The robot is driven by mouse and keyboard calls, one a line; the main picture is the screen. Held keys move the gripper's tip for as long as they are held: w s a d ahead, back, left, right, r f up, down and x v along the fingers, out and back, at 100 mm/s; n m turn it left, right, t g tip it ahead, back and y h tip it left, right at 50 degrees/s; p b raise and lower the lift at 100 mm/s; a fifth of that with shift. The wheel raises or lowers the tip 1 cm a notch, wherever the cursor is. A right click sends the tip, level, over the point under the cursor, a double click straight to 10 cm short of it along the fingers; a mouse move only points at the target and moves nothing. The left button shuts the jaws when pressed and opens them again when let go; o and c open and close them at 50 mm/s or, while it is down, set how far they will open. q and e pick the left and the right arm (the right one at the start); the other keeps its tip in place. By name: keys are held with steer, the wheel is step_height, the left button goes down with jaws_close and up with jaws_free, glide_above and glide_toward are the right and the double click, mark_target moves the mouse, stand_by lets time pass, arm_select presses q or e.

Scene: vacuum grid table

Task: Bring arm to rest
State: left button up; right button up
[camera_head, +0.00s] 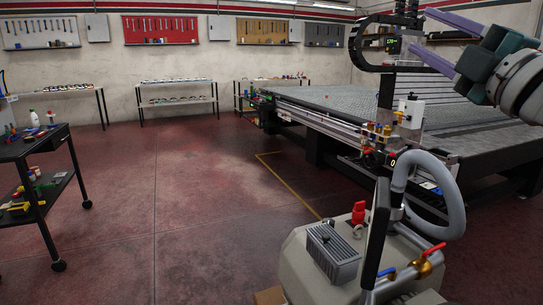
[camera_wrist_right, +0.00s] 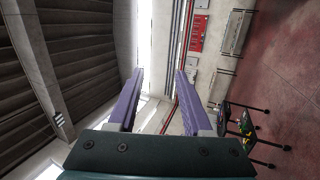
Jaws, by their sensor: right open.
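My right gripper (camera_head: 432,38) is at the top right of the head view, raised in front of the vacuum grid table's machine frame. Its two purple fingers stand well apart and point left. In the right wrist view the right gripper (camera_wrist_right: 158,85) shows both purple fingers spread, with nothing between them but the far wall and ceiling. My left gripper is in neither view.
The vacuum grid table (camera_head: 350,98) fills the right side. A vacuum pump (camera_head: 333,255) with a grey hose (camera_head: 455,200) stands in front. A black tool cart (camera_head: 38,150) is at left. Benches (camera_head: 178,100) line the back wall. The red floor (camera_head: 150,190) between is clear.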

steer(key=w+d+f+m+g+h, duration=0.2)
steer(key=d+f+m+h, duration=0.3)
steer(key=d+m+h, duration=0.55)
steer(key=s+d+f+m+g+h, duration=0.2)
steer(key=d+f+m+g, duration=0.15)
steer(key=f, duration=0.25)
steer(key=s+d+f+m+g+h, duration=0.2)
steer(key=s+f+m+g, duration=0.1)
steer(key=f+m+g, duration=0.25)
steer(key=s+a+f+m+g+y, duration=0.2)
steer(key=s+a+f+g+y, duration=0.2)
steer(key=s+f+g, duration=0.5)
steer(key=s+a+f+n+t+y, duration=0.1)
steer(key=s+a+f, duration=0.4)
steer(key=s, duration=0.4)
steer(key=s+a+f+n+t+y, duration=0.1)
steer(key=s+a+f+n+y, duration=0.15)
steer(key=s+a, duration=0.6)
steer(key=s+a+r+m, duration=0.1)
steer(key=s+a, duration=0.1)
steer(key=s, duration=0.5)
step_height(320, 180, up, 39)
steer(key=p, duration=3.8)
steer(key=shift+s+a, duration=0.35)
steer(key=shift+s, duration=0.05)
steer(key=shift+f, duration=0.15)
